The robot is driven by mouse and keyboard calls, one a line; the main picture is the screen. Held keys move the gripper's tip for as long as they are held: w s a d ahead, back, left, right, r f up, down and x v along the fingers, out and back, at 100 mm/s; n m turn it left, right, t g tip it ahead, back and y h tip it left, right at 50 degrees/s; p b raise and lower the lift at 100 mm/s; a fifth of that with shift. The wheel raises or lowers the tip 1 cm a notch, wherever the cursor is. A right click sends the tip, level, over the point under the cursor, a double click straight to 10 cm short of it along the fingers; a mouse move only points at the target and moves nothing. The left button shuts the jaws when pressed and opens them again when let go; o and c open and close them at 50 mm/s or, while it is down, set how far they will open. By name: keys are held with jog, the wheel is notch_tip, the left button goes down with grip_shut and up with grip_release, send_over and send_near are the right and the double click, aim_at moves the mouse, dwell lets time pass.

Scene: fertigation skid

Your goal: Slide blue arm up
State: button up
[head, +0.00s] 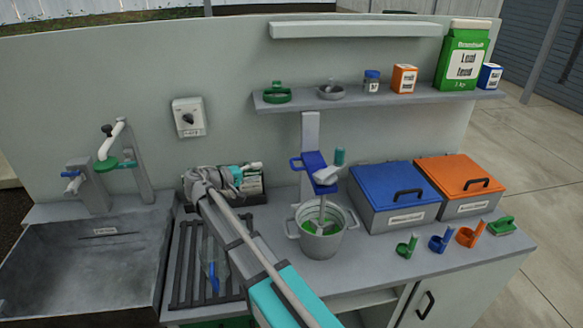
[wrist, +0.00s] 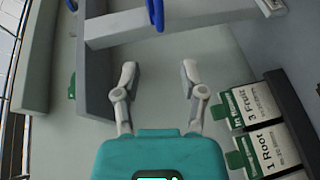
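The blue arm (head: 320,178) is mounted on an upright grey post (head: 310,130) at the middle of the bench, with a blue loop handle (head: 297,163) on its left side. A grey mixer shaft runs down from it into a metal pot (head: 318,240) with green inside. My gripper (head: 257,168) is left of the handle at about its height, not touching it. In the wrist view my gripper (wrist: 158,72) is open and empty. Part of the blue handle (wrist: 155,14) shows beyond the fingertips at the top edge.
Labelled packets in a dark rack (head: 253,190) stand just below my gripper; they also show in the wrist view (wrist: 255,125). The shelf (head: 370,98) with several items is above. Blue-lidded (head: 395,190) and orange-lidded (head: 460,182) boxes stand right of the pot. The sink (head: 85,255) is at left.

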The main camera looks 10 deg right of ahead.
aim_at(292, 163)
jog(key=shift+d, duration=0.1)
dwell(0.3)
jog(key=b+x, duration=0.2)
jog(key=x, duration=1.1)
jog(key=shift+w+d+f, duration=0.15)
jog(key=shift+d, duration=0.15)
grip_shut()
